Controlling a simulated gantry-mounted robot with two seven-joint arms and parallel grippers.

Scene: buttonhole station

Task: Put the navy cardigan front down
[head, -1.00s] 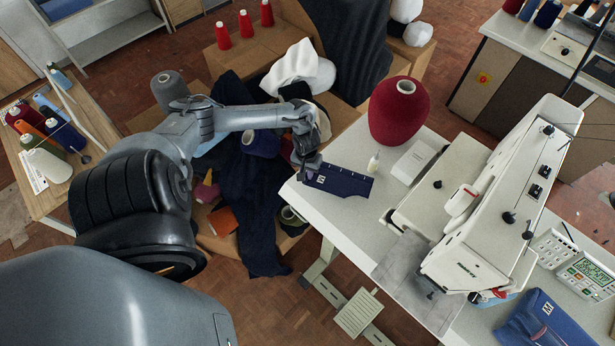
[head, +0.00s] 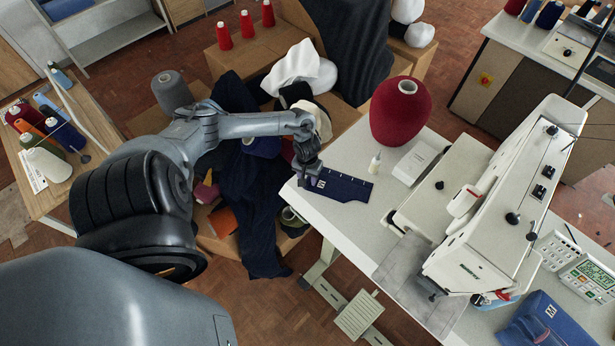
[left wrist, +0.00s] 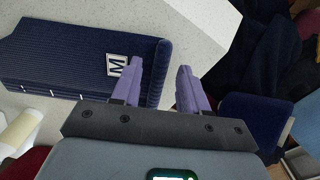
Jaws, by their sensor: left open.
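The navy cardigan front (head: 340,187) is a ribbed panel with a white "M" label near its left end. It lies flat on the pale worktable (head: 345,228), close to the table's left corner; it also shows in the left wrist view (left wrist: 60,55). My left gripper (head: 309,178) is over that labelled end. In the left wrist view its purple fingers (left wrist: 158,85) are spread, one over the panel and the other past its end band. I cannot tell whether they touch it. My right gripper is not in view.
A red yarn cone (head: 398,112), a small bottle (head: 374,163) and a white box (head: 414,163) stand behind the panel. The sewing machine (head: 500,215) fills the table's right. A blue folded item (head: 545,320) lies at lower right. Dark cloth (head: 250,205) hangs left of the table.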

